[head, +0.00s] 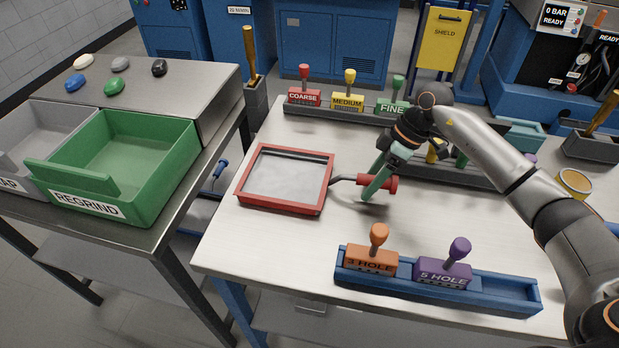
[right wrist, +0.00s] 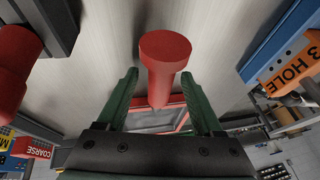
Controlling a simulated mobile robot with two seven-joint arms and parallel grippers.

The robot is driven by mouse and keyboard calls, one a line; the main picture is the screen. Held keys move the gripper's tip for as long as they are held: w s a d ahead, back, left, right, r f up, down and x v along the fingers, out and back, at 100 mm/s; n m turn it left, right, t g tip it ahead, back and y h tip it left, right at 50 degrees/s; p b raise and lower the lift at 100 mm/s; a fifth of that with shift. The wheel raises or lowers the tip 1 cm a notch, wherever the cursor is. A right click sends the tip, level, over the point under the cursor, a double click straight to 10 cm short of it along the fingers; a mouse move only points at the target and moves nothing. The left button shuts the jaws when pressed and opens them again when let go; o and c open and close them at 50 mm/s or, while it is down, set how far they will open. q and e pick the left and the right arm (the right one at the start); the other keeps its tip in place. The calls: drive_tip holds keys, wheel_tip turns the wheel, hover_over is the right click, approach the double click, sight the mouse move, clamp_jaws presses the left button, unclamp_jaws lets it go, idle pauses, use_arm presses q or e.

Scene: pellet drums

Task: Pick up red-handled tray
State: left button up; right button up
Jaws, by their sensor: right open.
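The red-framed tray (head: 284,178) with a grey mesh-like floor lies flat on the white table. A dark bent rod joins it to a red handle (head: 388,184) on its right side. My right gripper (head: 374,184) is open at the handle, its green fingers pointing down. In the right wrist view, the red handle (right wrist: 165,52) lies between the two spread green fingers, with a visible gap on each side. Part of the tray's frame (right wrist: 168,122) shows behind it. My left gripper is not in view.
A blue rack (head: 512,290) with 3 HOLE and 5 HOLE blocks stands at the table's front. A dark rack with COARSE (head: 305,97), MEDIUM and FINE blocks stands behind. A green REGRIND bin (head: 170,170) is on the left table. The tabletop around the tray is mostly clear.

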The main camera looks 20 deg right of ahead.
clamp_jaws()
idle(0.4)
drive_tip(key=shift+r, duration=0.15)
idle(0.8)
